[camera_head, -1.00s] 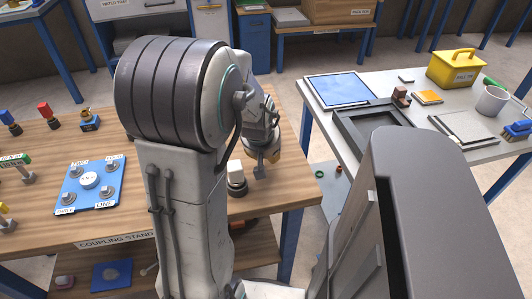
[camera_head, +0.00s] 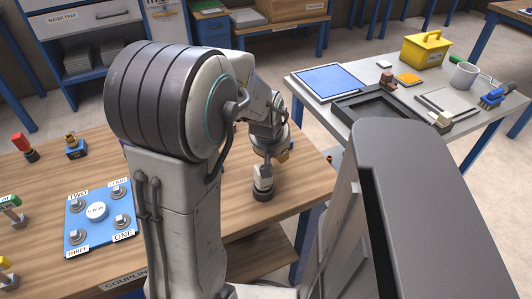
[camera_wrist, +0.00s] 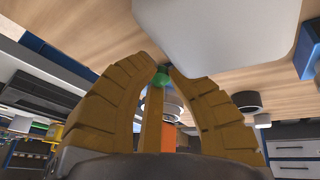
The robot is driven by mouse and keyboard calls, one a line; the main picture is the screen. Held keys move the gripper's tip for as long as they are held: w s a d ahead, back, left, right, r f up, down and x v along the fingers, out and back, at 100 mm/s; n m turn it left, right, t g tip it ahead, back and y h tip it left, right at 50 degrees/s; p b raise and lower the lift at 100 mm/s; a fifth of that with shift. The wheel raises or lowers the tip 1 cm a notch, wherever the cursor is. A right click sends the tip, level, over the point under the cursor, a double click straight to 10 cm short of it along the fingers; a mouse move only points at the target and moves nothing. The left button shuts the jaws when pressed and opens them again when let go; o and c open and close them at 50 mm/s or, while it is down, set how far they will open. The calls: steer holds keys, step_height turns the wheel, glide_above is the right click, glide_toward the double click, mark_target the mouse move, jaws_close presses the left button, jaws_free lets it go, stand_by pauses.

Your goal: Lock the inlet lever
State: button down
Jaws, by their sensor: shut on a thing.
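My gripper (camera_head: 266,160) is low over the right end of the wooden table. In the head view it is just above a small white-topped piece with a black base (camera_head: 262,181); I cannot tell whether they touch. In the wrist view my gripper's tan fingers (camera_wrist: 162,74) close in on a small green thing (camera_wrist: 158,79) at their tips, and an orange thing (camera_wrist: 168,138) shows behind. I cannot make out clearly what is gripped. A large pale block (camera_wrist: 220,30) fills the upper wrist view. No part is clearly recognisable as the inlet lever.
A blue plate (camera_head: 76,219) with numbered knobs lies on the wooden table.

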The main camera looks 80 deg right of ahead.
steer(key=shift+a+f, duration=0.15)
steer(key=shift+f, duration=0.15)
steer(key=c, duration=1.6)
jaws_free()
steer(key=shift+c, duration=0.2)
steer(key=o, duration=0.5)
steer(key=shift+r, duration=0.1)
steer(key=shift+r, duration=0.15)
steer(key=shift+r, duration=0.2)
steer(key=v, duration=1.1)
steer(key=shift+w+a+r, duration=0.1)
steer(key=shift+r, duration=0.05)
